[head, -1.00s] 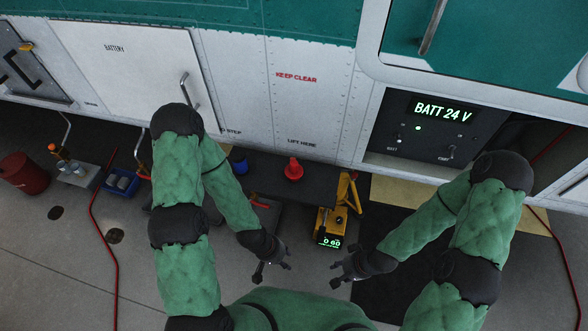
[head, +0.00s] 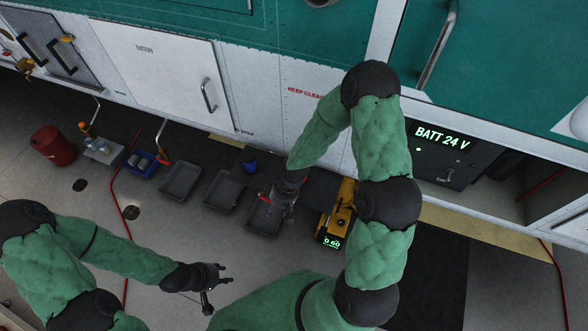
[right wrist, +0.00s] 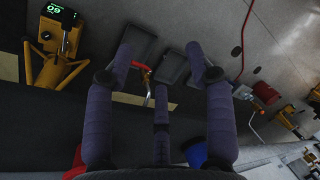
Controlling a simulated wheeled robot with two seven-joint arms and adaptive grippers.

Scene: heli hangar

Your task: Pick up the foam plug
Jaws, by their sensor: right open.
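A red object (right wrist: 76,164), which I take to be the foam plug, shows only in part at the lower left edge of the right wrist view, beside a finger of my right gripper. In the head view my right arm hides its place. My right gripper (head: 283,204) is open over the dark bench (head: 322,187); its spread fingers also show in the right wrist view (right wrist: 160,72) with nothing between them. My left gripper (head: 214,284) hangs over bare floor at the lower left, fingers apart and empty.
A blue cup-like object (head: 249,165) stands left of my right forearm. Grey trays (head: 222,191) lie on the floor left of the bench. A yellow device (head: 340,212) with a lit display stands right of my right gripper. A red hose (head: 119,215) crosses the floor.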

